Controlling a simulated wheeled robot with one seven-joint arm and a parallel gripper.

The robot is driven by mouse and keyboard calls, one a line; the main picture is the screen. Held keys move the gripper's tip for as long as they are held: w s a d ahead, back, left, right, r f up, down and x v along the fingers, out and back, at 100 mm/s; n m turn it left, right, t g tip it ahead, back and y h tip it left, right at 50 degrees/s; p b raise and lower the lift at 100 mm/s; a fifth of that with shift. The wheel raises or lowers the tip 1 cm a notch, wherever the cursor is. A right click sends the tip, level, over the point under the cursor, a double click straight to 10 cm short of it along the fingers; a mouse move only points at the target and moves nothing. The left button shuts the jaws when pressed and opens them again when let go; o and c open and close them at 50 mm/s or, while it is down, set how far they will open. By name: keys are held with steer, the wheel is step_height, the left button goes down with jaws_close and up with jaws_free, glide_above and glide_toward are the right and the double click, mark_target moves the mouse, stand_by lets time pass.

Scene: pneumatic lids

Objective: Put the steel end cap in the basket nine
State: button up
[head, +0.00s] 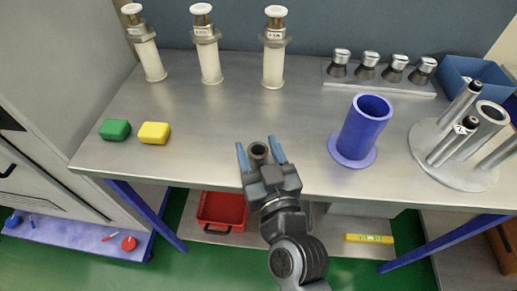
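A small grey metal cap-like piece (258,151) with a dark round opening stands near the table's front edge. It may be the steel end cap, but I cannot tell for sure. My gripper (257,146) reaches over the front edge with its blue fingers apart, one on each side of this piece. I cannot tell whether the fingers touch it. A blue bin (452,78) stands at the back right, and a red basket (208,224) sits on the shelf below the table. I can read no nine on either.
A blue flanged tube (364,128) stands right of my gripper. A round stand with grey tubes (434,134) is farther right. A rack of silver-topped pieces (386,88) and several white cylinders (209,62) line the back. Green (114,130) and yellow (154,132) blocks lie left.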

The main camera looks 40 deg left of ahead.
steer(key=shift+o, duration=1)
steer(key=shift+r, duration=0.15)
steer(key=b+v, duration=0.3)
steer(key=v, duration=0.9)
